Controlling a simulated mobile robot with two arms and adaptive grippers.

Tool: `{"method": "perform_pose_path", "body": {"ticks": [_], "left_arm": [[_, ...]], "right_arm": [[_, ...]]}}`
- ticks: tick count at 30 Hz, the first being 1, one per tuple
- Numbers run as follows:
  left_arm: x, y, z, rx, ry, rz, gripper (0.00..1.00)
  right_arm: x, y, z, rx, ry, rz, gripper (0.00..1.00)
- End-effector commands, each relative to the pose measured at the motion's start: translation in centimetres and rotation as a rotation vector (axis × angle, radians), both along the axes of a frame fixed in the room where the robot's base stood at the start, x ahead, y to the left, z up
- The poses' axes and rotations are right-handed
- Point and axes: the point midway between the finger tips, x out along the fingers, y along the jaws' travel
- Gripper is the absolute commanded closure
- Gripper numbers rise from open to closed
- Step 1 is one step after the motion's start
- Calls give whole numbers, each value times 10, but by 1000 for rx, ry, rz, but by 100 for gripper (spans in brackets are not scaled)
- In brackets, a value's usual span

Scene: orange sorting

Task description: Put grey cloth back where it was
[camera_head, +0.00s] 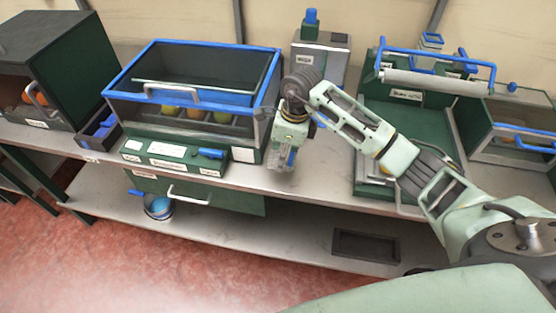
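I cannot make out a grey cloth with certainty. A dark grey, flat, rectangular tray or mat (367,246) lies on the lower shelf; whether cloth is in it I cannot tell. My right arm reaches in from the right, and its gripper (284,165) points down at the front edge of the bench, just right of the blue-rimmed case. Something blue shows at the gripper; I cannot tell if it is part of the gripper or held. My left gripper is out of view.
A blue-rimmed clear case (190,97) with fruit stands on the metal bench (232,172). A dark green box (75,55) stands left, a green roller station (410,120) right.

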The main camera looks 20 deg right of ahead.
Motion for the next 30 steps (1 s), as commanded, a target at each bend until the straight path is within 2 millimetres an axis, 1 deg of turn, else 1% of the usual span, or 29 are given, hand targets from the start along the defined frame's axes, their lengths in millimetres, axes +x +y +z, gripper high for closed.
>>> {"method": "perform_pose_path", "body": {"ticks": [1, 3, 8, 11, 16, 23, 27, 28, 30], "left_arm": [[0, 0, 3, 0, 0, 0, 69], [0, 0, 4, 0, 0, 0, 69], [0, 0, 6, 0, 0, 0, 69], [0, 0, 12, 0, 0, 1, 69], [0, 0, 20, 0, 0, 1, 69], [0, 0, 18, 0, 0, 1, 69], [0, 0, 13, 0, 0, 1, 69], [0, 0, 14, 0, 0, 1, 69], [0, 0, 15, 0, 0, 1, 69]], "right_arm": [[6, 4, -2, 1, 2, -3, 81], [10, 8, -7, 0, 2, -1, 81], [14, 10, -14, -1, 2, -1, 81], [13, 10, -24, -1, 4, -2, 81], [13, 10, -48, 0, 4, -2, 81], [14, 9, -51, -2, -1, 0, 81], [14, 9, -56, -2, -1, 0, 81], [14, 9, -55, -1, 0, 0, 55], [14, 9, -54, -1, 0, 0, 49]]}}
